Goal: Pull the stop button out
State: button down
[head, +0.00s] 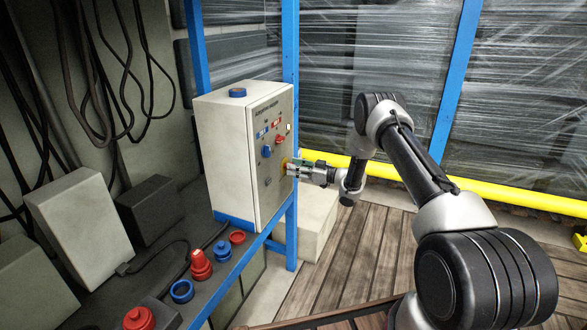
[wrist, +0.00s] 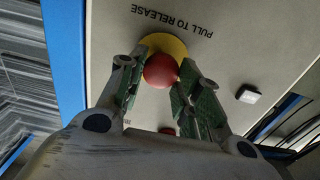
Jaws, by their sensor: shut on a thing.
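The stop button is a round red knob (wrist: 161,70) on a yellow disc in the wrist view, under upside-down lettering "PULL TO RELEASE". My gripper (wrist: 160,82) has one green-padded finger on each side of the knob and is shut on it. In the head view my gripper (head: 291,168) reaches the front of the grey control box (head: 225,150) from the right, at its lower right. There the fingers hide the red knob, and only a bit of yellow shows. I cannot tell how far the knob stands out.
The box front also carries a blue knob (head: 266,151), a red knob (head: 280,139) and small switches. Blue posts (head: 291,235) support the box. Red and blue parts, such as a blue ring (head: 182,291), lie on the dark bench at left. Cables hang at upper left.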

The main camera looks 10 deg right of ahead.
jog(key=shift+f, duration=0.1)
jog(key=c, duration=1)
grip_release()
jog(key=shift+s+d, duration=0.1)
jog(key=shift+d, duration=0.05)
jog(key=v, duration=1.2)
